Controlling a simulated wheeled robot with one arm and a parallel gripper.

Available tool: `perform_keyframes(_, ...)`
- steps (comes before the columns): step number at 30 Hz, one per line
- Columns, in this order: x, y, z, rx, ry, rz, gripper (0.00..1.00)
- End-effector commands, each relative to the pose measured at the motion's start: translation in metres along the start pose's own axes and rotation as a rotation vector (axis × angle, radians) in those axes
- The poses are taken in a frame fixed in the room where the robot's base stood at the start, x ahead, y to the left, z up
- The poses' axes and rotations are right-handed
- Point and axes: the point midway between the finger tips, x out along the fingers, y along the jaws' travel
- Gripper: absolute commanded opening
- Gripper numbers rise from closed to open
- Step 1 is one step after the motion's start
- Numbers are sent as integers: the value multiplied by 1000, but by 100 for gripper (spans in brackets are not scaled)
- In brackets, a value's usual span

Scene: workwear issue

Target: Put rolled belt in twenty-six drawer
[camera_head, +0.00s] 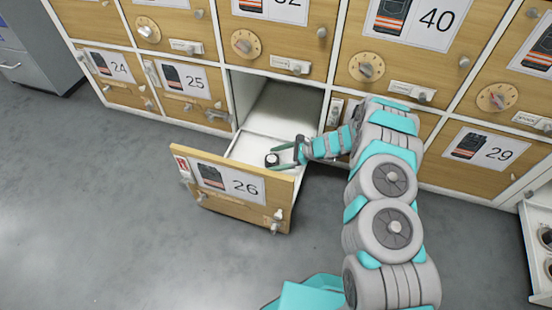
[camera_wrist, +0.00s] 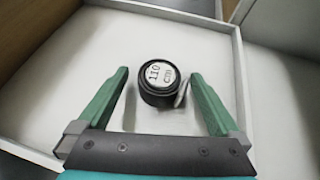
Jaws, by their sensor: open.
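The drawer labelled 26 (camera_head: 226,187) is pulled out of the bottom row of the locker wall. The rolled belt (camera_head: 271,160), a small black roll, sits on the white floor inside this drawer. In the wrist view the rolled belt (camera_wrist: 158,83) shows a white top marked 110 and a loose end or buckle at its lower right. My gripper (camera_head: 284,158) reaches into the drawer from the right. Its green fingers are open on either side of the belt in the wrist view (camera_wrist: 158,90), with visible gaps. The belt stands apart from the drawer walls.
Closed doors 24 (camera_head: 119,69) and 25 (camera_head: 191,83) lie left of the opening, and door 29 (camera_head: 484,148) lies right. A white tray (camera_head: 535,245) with dark items is at the far right. Grey floor is clear in front of the drawer.

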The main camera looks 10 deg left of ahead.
Motion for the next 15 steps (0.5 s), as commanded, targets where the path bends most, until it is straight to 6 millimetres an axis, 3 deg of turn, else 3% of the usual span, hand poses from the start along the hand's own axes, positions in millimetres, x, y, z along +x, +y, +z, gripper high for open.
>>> perform_keyframes(5, -5, 0, 4, 0, 0, -1, 100)
perform_keyframes(15, -58, 0, 3, 1, 0, -3, 100)
